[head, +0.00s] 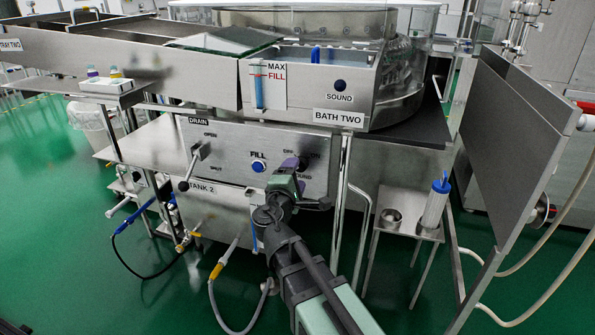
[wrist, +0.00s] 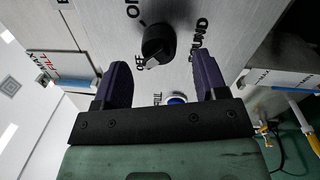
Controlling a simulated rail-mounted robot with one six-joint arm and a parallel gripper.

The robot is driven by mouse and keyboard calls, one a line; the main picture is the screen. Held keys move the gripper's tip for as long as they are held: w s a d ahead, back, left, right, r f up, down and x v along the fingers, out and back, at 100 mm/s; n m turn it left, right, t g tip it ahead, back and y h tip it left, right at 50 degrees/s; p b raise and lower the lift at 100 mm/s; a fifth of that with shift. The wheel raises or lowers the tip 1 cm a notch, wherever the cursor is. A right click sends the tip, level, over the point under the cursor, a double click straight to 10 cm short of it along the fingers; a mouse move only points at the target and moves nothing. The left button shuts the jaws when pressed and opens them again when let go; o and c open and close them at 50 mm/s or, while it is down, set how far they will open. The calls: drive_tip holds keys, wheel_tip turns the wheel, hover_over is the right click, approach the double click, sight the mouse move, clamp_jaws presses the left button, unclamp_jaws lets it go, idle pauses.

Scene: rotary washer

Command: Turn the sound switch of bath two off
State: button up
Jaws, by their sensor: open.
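The sound switch (wrist: 158,45) is a black rotary knob on the grey panel, with ON, OFF and SOUND lettering around it in the wrist view. A pale mark on its edge lies close to the OFF lettering. My gripper (wrist: 163,67) is open, its two purple fingers on either side of the knob in that view, with a visible gap to each side. Whether the fingertips reach the knob's depth is unclear. In the head view my gripper (head: 297,173) is at the panel's right part and hides the knob. The BATH TWO box (head: 318,88) with a dark SOUND lamp (head: 340,86) is above.
Left of my gripper on the panel are a blue FILL button (head: 258,166) and a DRAIN lever (head: 194,160). A vertical metal pipe (head: 341,190) stands close on the right. A small side stand (head: 415,228) is further right. Hoses (head: 222,262) hang below.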

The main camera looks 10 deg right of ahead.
drive_tip(key=v, duration=0.8)
